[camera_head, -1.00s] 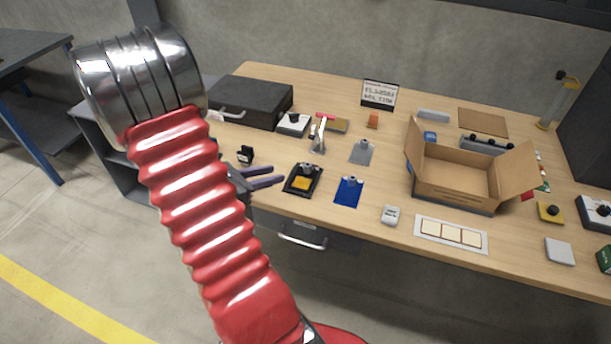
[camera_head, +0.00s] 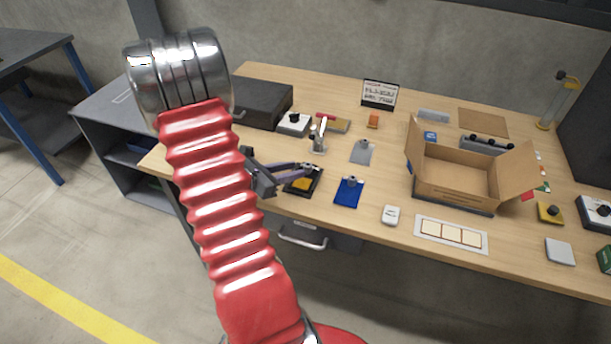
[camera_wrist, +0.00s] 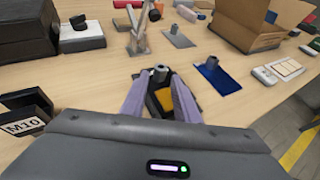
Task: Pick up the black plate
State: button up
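The black plate (camera_head: 317,187) lies on the table near its front edge, left of the blue plate (camera_head: 348,193). It has a yellow patch and an upright grey knob. In the wrist view the black plate (camera_wrist: 151,108) shows between my fingers, its sides partly hidden by them. My gripper (camera_head: 312,170) reaches over it from the left. In the wrist view my gripper (camera_wrist: 160,76) has its two purple-grey fingers apart, one on each side of the knob. I cannot tell whether they touch it.
A grey plate (camera_head: 362,152) and a white device (camera_head: 390,214) are nearby. An open cardboard box (camera_head: 455,188) stands to the right. A black holder marked M10 (camera_wrist: 22,125) is close on the left in the wrist view. A dark case (camera_head: 262,103) stands behind.

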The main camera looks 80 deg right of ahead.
jog(key=shift+x, duration=2.55)
jog(key=shift+f, duration=0.1)
jog(key=shift+c, duration=0.5)
grip_shut()
